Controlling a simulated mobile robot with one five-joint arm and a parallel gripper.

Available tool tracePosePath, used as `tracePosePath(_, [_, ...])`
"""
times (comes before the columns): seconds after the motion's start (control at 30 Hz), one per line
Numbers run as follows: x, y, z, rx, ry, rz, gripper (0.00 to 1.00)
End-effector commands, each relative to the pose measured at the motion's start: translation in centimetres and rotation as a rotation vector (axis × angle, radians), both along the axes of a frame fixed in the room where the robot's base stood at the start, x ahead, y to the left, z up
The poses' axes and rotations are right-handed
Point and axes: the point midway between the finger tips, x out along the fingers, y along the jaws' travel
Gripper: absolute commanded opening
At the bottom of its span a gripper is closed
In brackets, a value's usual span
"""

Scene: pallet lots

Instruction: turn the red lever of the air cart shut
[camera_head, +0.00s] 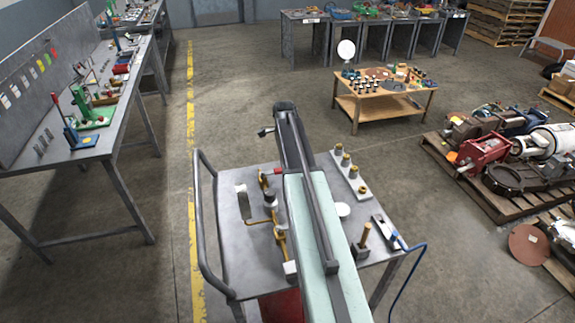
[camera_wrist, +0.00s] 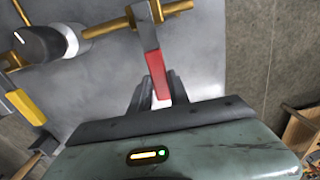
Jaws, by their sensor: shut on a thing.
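In the wrist view the red lever (camera_wrist: 158,82) has a grey metal upper part fixed to a brass pipe (camera_wrist: 178,8) and a red end pointing towards me. My gripper (camera_wrist: 159,88) has its dark jaws on both sides of the red end and is shut on it. The lever stands across the pipe in this view. In the head view the air cart (camera_head: 240,268) is below my arm, with brass piping (camera_head: 283,245) on its top. My arm covers part of the cart top there, and I cannot make out the jaws.
A yellow-handled lever (camera_wrist: 22,106) and a black-and-white round fitting (camera_wrist: 42,44) are left of the red lever. A plate with brass knobs (camera_head: 351,175) and a blue hose (camera_head: 409,268) are on the cart's right. The cart's tubular handle (camera_head: 207,225) is at its left.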

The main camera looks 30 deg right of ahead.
Motion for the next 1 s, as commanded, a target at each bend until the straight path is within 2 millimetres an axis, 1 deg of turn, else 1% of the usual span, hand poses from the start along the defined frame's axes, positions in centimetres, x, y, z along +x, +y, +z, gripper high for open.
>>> tracePosePath(0.03, [0.1,0.5,0.0,0.012,-0.003,0.001,0.00])
tracePosePath(0.1, [0.0,0.4,0.0,0.012,-0.002,0.000,0.00])
tracePosePath(0.13, [0.0,0.4,0.0,0.012,-0.002,-0.001,0.25])
tracePosePath(0.17, [0.0,0.3,0.0,0.012,-0.001,-0.001,0.33])
tracePosePath(0.2, [-0.1,0.2,0.0,0.012,-0.001,-0.002,0.44])
tracePosePath(0.5, [-0.3,-0.4,0.0,0.008,-0.001,-0.008,0.44])
tracePosePath(0.63, [-0.3,-0.5,0.8,0.008,-0.001,-0.010,0.44])
tracePosePath(0.77, [-0.4,-0.5,2.6,0.008,-0.001,-0.010,0.44])
tracePosePath(1.0, [-0.5,-0.4,7.1,0.009,0.000,-0.009,0.44])
